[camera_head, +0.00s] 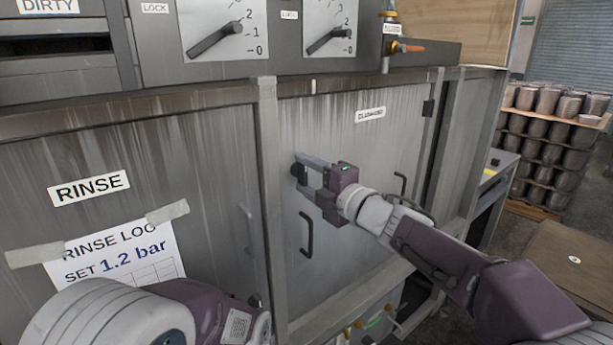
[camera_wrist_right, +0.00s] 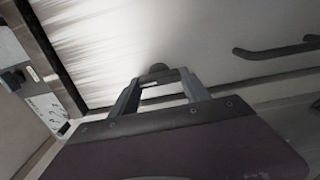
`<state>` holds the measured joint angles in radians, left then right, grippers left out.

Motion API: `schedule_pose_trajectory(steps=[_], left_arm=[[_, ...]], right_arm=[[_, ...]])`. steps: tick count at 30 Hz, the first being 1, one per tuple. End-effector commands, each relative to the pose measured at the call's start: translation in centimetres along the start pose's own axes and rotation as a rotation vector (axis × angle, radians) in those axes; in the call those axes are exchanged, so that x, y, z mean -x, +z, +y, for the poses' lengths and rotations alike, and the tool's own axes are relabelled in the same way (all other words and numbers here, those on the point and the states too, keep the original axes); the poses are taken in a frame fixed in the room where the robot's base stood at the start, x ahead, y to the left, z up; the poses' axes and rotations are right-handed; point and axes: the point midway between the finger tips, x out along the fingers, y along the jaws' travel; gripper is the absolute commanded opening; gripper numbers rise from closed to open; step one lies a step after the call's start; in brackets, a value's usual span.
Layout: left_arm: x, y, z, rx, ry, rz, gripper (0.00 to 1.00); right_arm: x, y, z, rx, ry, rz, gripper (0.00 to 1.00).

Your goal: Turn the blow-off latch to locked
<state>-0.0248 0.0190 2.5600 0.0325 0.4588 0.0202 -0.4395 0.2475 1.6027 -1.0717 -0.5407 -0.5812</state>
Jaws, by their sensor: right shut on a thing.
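A small dark latch knob (camera_head: 298,171) sits at the left side of the right-hand grey cabinet door (camera_head: 345,120), near the frame post. My right gripper (camera_head: 308,175) reaches it from the right, its fingers closed around it. In the right wrist view the latch knob (camera_wrist_right: 157,69) shows at the tips of the two fingers, against the door. My right gripper (camera_wrist_right: 161,82) partly hides the latch, and I cannot read its turn position. My left arm enters at the bottom left of the head view; its fingers do not show.
A black door handle (camera_head: 307,235) is just below my right gripper. Two dial panels (camera_head: 223,28) and an orange-handled valve (camera_head: 405,47) are above. The left door carries a RINSE label (camera_head: 89,187) and a taped sheet (camera_head: 120,260). Stacked pots (camera_head: 548,130) stand far right.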

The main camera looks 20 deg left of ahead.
Motion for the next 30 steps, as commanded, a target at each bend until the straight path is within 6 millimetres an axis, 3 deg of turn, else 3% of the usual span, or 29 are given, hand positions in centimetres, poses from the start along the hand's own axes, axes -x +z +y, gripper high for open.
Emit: schedule_pose_trajectory(steps=[11,14,24,30], left_arm=[[-0.1,0.0,0.0,0.0,0.0,0.0,0.36],[-0.5,0.0,0.0,0.0,0.0,0.0,0.36],[-1.4,0.1,0.0,0.0,0.0,0.0,0.36],[-1.4,0.1,0.0,0.0,0.0,0.0,0.36]], right_arm=[[0.1,0.0,-0.1,0.001,-0.001,0.0,0.64],[1.3,0.1,-0.1,0.002,0.0,-0.002,0.64],[8.1,0.1,-0.1,0.003,0.0,-0.003,0.64],[9.1,0.0,-0.1,0.001,-0.002,0.0,0.64]])
